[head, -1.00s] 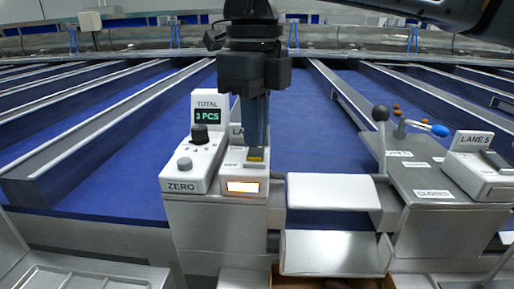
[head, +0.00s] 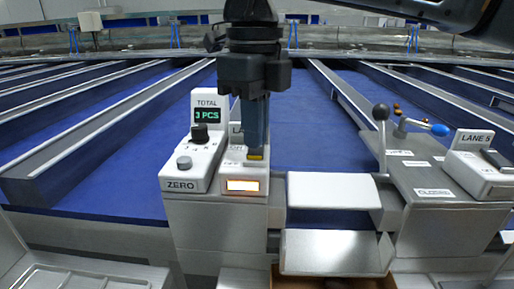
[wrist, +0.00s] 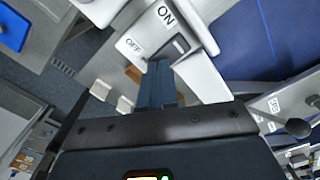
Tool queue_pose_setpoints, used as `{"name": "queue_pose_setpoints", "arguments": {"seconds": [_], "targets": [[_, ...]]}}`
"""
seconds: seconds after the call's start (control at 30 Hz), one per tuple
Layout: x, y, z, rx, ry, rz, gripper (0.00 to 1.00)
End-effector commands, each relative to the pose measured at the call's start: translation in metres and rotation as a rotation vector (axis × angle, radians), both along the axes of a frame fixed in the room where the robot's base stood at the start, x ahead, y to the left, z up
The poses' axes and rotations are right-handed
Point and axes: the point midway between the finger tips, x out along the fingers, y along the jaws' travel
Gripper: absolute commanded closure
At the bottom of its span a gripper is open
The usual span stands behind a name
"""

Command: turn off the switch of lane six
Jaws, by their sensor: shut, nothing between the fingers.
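The switch box (head: 228,180) stands beside the counter box, its lane label mostly hidden behind my gripper. A small window on its front glows white with an orange edge. My gripper (head: 256,150) is shut and empty, pointing down over the top of the box. The fingertips (wrist: 158,66) lie close to the OFF side. I cannot tell whether they touch the rocker.
The counter box (head: 186,168) with a "3 PCS" display, a dark knob and a ZERO button stands just left. A ball-topped lever (head: 381,135), a blue-tipped handle (head: 438,130) and the lane 5 switch box (head: 480,176) are to the right. Blue lanes lie behind.

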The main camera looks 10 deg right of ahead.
Motion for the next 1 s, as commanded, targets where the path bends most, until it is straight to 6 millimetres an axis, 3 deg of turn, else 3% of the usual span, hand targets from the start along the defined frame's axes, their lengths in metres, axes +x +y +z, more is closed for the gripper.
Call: {"name": "queue_pose_setpoints", "arguments": {"seconds": [1.0], "targets": [[0.0,0.0,-0.015,0.0,0.0,0.0,1.0]]}}
